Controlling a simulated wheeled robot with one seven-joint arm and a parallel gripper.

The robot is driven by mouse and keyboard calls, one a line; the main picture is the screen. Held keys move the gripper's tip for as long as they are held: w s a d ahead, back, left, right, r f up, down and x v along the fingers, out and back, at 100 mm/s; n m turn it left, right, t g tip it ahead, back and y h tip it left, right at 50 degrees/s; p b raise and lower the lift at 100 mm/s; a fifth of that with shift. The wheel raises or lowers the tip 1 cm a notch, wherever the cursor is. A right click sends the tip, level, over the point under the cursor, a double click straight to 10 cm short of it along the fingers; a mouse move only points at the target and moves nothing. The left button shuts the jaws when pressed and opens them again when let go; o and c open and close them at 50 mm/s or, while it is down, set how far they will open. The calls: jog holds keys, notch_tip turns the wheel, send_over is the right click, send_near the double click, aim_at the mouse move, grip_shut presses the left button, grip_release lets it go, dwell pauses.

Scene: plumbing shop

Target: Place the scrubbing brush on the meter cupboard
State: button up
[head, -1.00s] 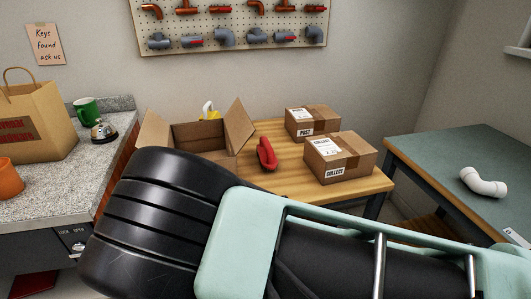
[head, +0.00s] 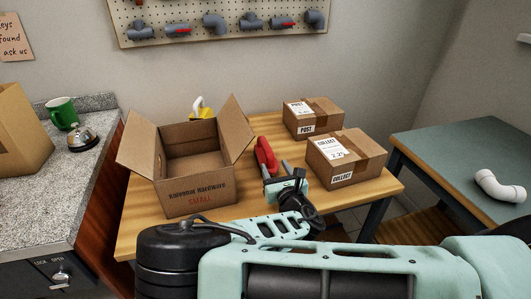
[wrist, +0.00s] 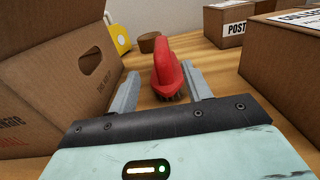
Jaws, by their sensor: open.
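The scrubbing brush (head: 265,154) is red with dark bristles and sits on the wooden table, between an open carton and the sealed parcels. In the wrist view the brush (wrist: 166,62) lies ahead, between and slightly beyond the finger lines. My gripper (head: 281,176) is open and empty, low over the table just in front of the brush; its two grey fingers (wrist: 160,88) stand apart on either side of the brush's near end. No thing is clearly labelled as the meter cupboard; a dark front with a LOCK/OPEN knob (head: 60,277) shows at lower left.
The open carton (head: 198,191) stands close to my gripper's left, parcels (head: 345,159) to its right. A yellow item (wrist: 118,35) and brown round thing (wrist: 150,43) are behind. A speckled counter (head: 60,178) with mug and bell stands left; a green-topped bench (head: 450,155) stands right.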

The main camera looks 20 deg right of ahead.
aim_at(271, 157)
jog(key=w+p, duration=0.2)
jog(key=w, duration=0.6)
jog(key=shift+w+d+p, duration=0.15)
jog(key=shift+w+p, duration=0.15)
jog(key=shift+w, duration=0.05)
jog(key=shift+c, duration=0.3)
grip_shut()
